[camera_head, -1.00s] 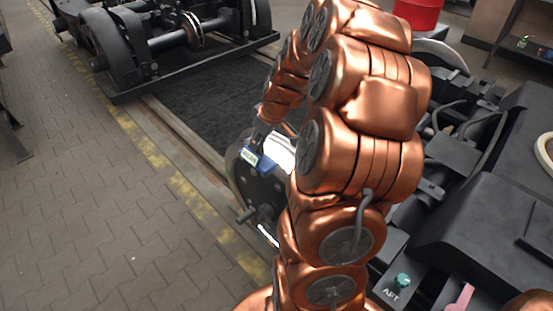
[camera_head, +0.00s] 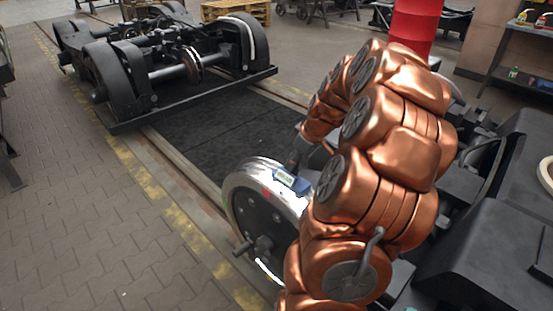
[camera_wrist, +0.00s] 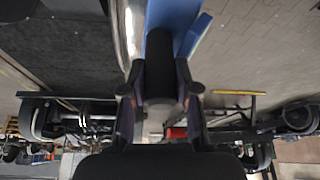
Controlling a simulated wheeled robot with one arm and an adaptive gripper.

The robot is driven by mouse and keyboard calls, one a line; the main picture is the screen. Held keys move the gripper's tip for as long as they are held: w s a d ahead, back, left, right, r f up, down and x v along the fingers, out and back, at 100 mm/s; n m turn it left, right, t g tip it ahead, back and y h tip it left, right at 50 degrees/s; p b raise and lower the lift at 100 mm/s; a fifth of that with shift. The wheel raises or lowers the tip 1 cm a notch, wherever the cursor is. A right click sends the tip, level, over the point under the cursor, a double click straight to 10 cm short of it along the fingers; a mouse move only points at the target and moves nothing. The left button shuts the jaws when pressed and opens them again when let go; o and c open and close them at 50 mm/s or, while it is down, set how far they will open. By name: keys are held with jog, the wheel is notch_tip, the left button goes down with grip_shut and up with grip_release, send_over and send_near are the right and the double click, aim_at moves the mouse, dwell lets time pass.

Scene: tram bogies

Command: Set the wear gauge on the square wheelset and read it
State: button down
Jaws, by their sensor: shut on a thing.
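The wear gauge (camera_head: 291,180) is a blue block with a pale greenish display, too small to read. It is at the top of the shiny rim of the near wheel (camera_head: 239,184); I cannot tell whether it is seated or just above it. My gripper (camera_wrist: 160,95) is shut on the gauge's dark round handle (camera_wrist: 159,78) in the wrist view. The gauge's blue body (camera_wrist: 172,18) shows beyond the fingers, beside the bright rim (camera_wrist: 132,30). In the head view my arm hides the wheel's right part and most of the gripper.
Another dark bogie (camera_head: 165,65) stands on the track at the back left. Dark machinery (camera_head: 490,225) fills the right side. A red column (camera_head: 415,25) and a wooden pallet (camera_head: 236,10) are behind. The paved floor (camera_head: 80,220) at left is clear.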

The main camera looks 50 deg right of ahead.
jog(key=shift+w+d+f+p, duration=0.2)
jog(key=shift+w+f, duration=0.5)
jog(key=shift+w, duration=0.75)
jog(key=shift+w+d+f+p, duration=0.1)
jog(key=shift+w+d+f, duration=0.2)
jog(key=shift+w+f, duration=0.85)
jog(key=shift+w+d+f+p, duration=0.1)
jog(key=shift+w+d+f, duration=0.2)
jog(key=shift+w, duration=1.5)
jog(key=shift+f+b, duration=0.3)
jog(key=c, duration=0.9)
grip_release()
jog(key=shift+r, duration=0.1)
jog(key=shift+o, duration=0.2)
